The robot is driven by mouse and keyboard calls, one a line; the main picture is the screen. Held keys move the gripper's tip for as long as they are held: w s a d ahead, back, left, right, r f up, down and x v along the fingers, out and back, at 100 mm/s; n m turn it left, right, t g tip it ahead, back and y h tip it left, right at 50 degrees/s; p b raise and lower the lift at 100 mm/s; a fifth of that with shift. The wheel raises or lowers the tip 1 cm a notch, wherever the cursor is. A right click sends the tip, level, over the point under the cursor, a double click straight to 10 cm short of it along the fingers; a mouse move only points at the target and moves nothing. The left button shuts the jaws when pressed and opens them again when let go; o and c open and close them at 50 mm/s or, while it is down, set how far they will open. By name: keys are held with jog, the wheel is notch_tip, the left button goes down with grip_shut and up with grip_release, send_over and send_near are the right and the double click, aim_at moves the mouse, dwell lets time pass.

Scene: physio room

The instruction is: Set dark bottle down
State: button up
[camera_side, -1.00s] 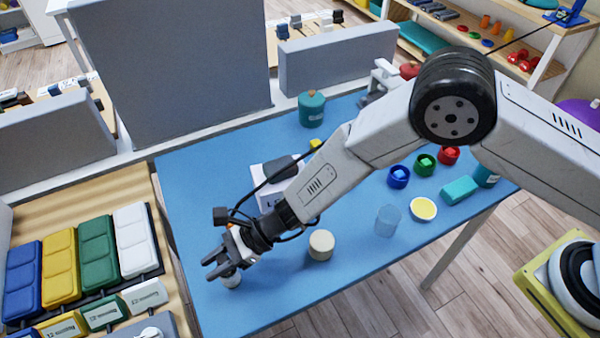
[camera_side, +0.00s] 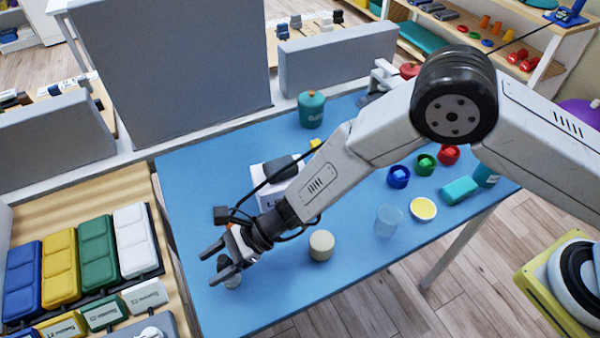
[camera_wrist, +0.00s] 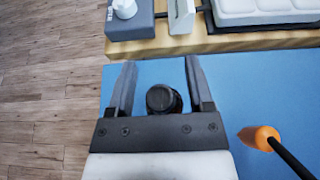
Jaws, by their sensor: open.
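The dark bottle (camera_wrist: 163,98) shows from above in the wrist view, with its round black cap between my fingers. It stands upright on the blue table top (camera_wrist: 235,90), near the table's left end. In the side view the bottle (camera_side: 231,277) is partly hidden behind the fingers, and its lower part looks grey. My gripper (camera_side: 214,263) is low over the table with its fingers on either side of the bottle. In the wrist view the gripper (camera_wrist: 160,65) is open, with a gap between each finger and the bottle.
A cream cylinder (camera_side: 321,245) stands right of the gripper, with a clear cup (camera_side: 388,221) and a yellow-topped dish (camera_side: 423,209) further right. A white box (camera_side: 264,178) is behind my arm. A shelf with coloured pads (camera_side: 98,255) borders the table's left edge.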

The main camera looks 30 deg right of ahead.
jog(key=v, duration=1.2)
jog(key=shift+f, duration=0.1)
dwell(0.4)
jog(key=s+d+r+n+t+h, duration=0.1)
jog(key=d+n, duration=0.5)
jog(key=d, duration=0.6)
jog(key=s+d+r+n+t+h, duration=0.1)
jog(key=s+d+r+n+h, duration=0.3)
jog(key=d+h, duration=0.4)
jog(key=s+d+r+n+h, duration=0.2)
jog(key=d+r+n+h, duration=0.2)
jog(key=d, duration=1.2)
jog(key=n, duration=0.3)
jog(key=shift+s+d+n+t, duration=0.2)
jog(key=shift+d+n+t, duration=0.1)
jog(key=shift+n+t, duration=0.1)
